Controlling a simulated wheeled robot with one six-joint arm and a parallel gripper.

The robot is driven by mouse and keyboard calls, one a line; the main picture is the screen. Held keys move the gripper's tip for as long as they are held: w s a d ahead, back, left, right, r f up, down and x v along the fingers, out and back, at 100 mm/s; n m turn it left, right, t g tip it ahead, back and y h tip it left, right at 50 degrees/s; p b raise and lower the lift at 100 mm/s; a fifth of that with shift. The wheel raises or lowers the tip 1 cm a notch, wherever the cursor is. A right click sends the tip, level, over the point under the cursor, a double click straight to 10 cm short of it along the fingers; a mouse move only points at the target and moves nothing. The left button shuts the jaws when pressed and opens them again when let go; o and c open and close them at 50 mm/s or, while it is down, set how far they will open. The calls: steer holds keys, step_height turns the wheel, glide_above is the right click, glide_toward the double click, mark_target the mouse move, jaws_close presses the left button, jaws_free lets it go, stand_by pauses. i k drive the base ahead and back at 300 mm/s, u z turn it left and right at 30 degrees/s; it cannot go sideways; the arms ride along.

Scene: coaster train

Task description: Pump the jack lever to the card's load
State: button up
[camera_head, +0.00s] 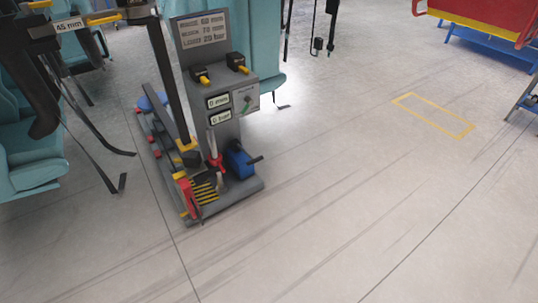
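A grey jack stand (235,77) stands on the floor left of centre. The card (202,30) on its top has three printed lines; the last seems to read "20 bar", the others are too small to read surely. Two small displays, one showing what looks like 0 mm (218,101) and one 0 bar (221,116), sit on its front. A long dark upright bar (168,80) stands at its left; I cannot tell whether it is the lever. A blue unit (239,161) with a short black handle (255,159) sits at the base's right. My gripper is not in view.
A red-handled part (189,196) and yellow-black stripes (204,190) are at the base's front. Teal seats (35,150) with hanging dark straps crowd the left. Open floor lies right, with a yellow outlined rectangle (406,97).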

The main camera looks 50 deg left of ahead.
mark_target(253, 160)
steer(key=u, duration=0.2)
steer(key=i, duration=0.65)
steer(key=u, duration=1.15)
steer(key=i, duration=0.7)
steer(key=u, duration=0.8)
